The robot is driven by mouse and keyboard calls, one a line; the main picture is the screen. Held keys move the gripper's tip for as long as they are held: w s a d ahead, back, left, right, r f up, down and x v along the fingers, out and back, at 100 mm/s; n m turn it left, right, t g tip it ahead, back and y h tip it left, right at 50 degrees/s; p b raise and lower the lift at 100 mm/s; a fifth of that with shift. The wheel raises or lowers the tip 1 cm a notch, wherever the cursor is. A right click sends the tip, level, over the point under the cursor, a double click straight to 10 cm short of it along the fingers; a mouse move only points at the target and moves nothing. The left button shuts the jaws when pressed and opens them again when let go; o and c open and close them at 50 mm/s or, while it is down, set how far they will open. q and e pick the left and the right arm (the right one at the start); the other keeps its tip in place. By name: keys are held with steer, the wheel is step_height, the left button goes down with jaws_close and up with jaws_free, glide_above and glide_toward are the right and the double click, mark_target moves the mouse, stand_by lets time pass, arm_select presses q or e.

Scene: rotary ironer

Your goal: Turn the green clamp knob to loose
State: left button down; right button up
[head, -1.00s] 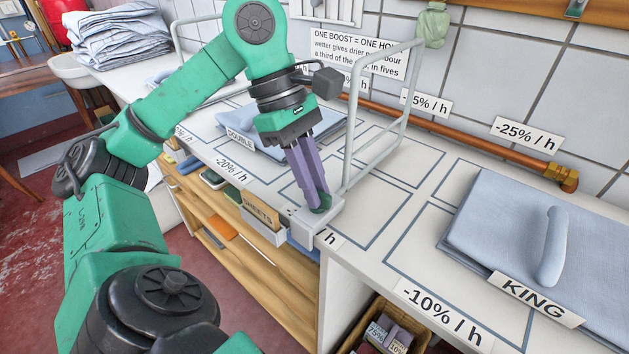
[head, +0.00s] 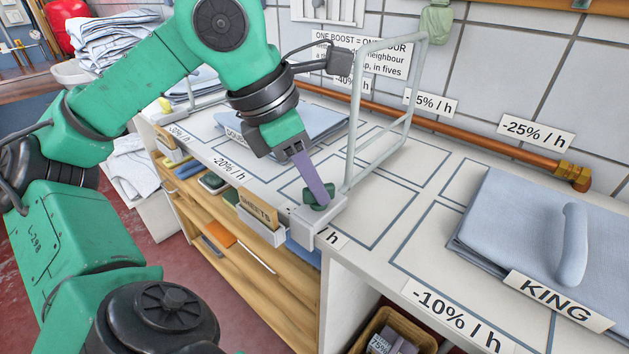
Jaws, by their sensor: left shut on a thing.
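The green clamp knob (head: 319,197) sits on top of a pale grey clamp block (head: 323,217) at the counter's front edge, at the foot of a pale metal rail frame (head: 351,130). My left gripper (head: 320,193) reaches down to the knob from above, its purple fingers tilted and shut on it. The fingers hide part of the knob, and one finger largely covers the other. My right gripper is not in view.
Folded blue linen with a KING label (head: 548,298) lies on the right of the counter. A copper pipe (head: 470,142) runs along the tiled wall.

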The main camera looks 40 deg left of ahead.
arm_select(q)
steer(key=n+y, duration=0.1)
steer(key=n, duration=0.3)
steer(key=shift+d+y+p, duration=0.1)
steer(key=shift+y+p, duration=0.25)
steer(key=shift+y, duration=0.05)
steer(key=shift+n+y, duration=0.3)
steer(key=shift+n, duration=0.6)
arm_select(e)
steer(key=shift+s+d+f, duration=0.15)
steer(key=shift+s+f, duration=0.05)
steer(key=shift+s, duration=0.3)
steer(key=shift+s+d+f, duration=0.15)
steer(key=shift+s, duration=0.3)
arm_select(q)
steer(key=shift+d+n, duration=0.1)
steer(key=shift+n, duration=0.3)
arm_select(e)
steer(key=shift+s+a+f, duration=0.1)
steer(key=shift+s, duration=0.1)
arm_select(q)
steer(key=c, duration=0.9)
jaws_free()
steer(key=shift+o, duration=0.2)
steer(key=shift+s+t, duration=0.1)
steer(key=shift+t, duration=0.2)
